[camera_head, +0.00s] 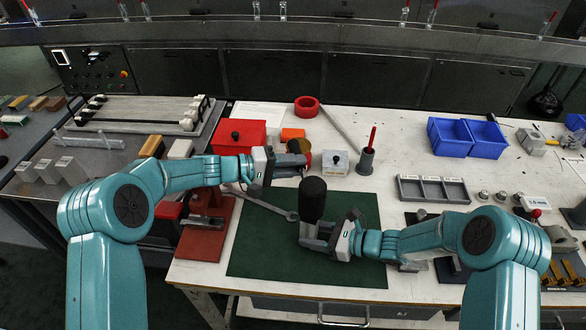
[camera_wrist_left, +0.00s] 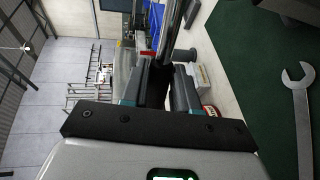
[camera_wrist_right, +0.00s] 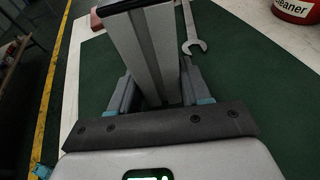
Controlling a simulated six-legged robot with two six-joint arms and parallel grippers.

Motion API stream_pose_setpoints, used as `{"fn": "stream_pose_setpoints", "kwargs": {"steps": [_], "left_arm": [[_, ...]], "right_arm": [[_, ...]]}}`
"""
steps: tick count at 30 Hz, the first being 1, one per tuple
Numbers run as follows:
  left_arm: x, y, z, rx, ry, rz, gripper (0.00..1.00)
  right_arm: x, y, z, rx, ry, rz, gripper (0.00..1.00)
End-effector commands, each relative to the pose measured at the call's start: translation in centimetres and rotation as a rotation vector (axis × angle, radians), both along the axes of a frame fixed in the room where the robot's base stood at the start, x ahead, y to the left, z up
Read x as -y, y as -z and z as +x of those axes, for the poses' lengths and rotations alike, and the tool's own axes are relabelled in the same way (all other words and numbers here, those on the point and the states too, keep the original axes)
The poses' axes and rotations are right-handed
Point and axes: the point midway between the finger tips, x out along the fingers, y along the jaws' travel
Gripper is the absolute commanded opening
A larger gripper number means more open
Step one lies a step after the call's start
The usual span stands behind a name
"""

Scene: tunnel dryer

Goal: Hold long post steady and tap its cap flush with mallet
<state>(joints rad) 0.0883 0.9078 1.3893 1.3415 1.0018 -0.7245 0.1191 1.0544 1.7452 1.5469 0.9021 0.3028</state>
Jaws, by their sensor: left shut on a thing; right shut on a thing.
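My left gripper (camera_head: 292,164) is shut on the mallet. Its black cylindrical head (camera_head: 312,198) is over the green mat in the head view. The shiny handle (camera_wrist_left: 178,32) runs up from between the jaws in the left wrist view. My right gripper (camera_head: 316,240) is lower and shut on the long post. The grey, square-section post (camera_wrist_right: 152,50) rises from the right jaws, with the dark cap (camera_wrist_right: 122,6) at its top edge in the right wrist view. In the head view the mallet head hides most of the post. I cannot tell whether head and cap touch.
A wrench (camera_head: 268,206) lies on the green mat (camera_head: 262,262) left of the post. Behind are a red box (camera_head: 238,134), a red can (camera_wrist_right: 292,10) and a dark cup (camera_head: 365,162) with a red-handled tool. A grey divided tray (camera_head: 432,190) is at right.

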Motion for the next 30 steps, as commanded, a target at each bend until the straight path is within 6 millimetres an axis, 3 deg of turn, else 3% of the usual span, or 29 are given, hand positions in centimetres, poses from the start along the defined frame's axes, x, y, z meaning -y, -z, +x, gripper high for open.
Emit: {"fn": "stream_pose_setpoints", "kwargs": {"steps": [11,24,30], "left_arm": [[0.0,-0.7,0.0,-0.001,-0.001,-0.005,0.00],[0.0,1.7,0.0,-0.001,-0.001,-0.006,0.00],[0.0,1.8,0.0,0.000,0.000,-0.002,0.00]], "right_arm": [[0.0,0.0,0.0,0.000,0.001,0.000,0.21],[0.0,0.0,0.0,0.000,0.001,0.000,0.21],[0.0,0.0,0.0,0.000,0.000,0.001,0.21]]}}
